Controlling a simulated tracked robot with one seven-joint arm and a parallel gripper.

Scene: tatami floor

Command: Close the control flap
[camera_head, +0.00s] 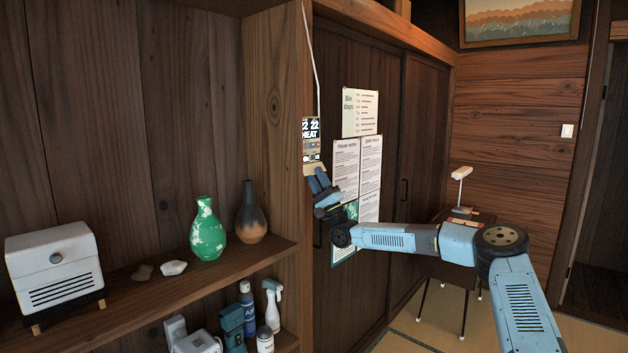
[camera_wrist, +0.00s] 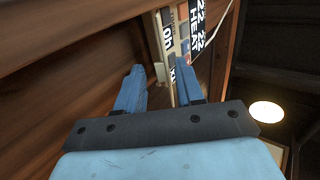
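The wall control unit (camera_head: 311,128) is mounted on the edge of the wooden post, with a black display reading "22 22 HEAT" and small buttons below it. It also shows, tilted, in the wrist view (camera_wrist: 196,30). A pale beige piece at its lower end, seemingly the control flap (camera_head: 309,169), is partly hidden by my gripper; it looks lowered, though its exact angle is unclear. My gripper (camera_head: 318,180) is just below the unit. In the wrist view my gripper (camera_wrist: 161,80) has its two blue fingers apart, with nothing clearly held between them. Contact with the flap cannot be told.
Printed sheets (camera_head: 359,160) hang on the dark sliding door right of the unit. On the left, a wooden shelf (camera_head: 225,268) holds a green vase (camera_head: 208,232), a brown vase (camera_head: 251,215) and a white box-shaped device (camera_head: 55,265). A small table with a lamp (camera_head: 461,185) stands behind my arm.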

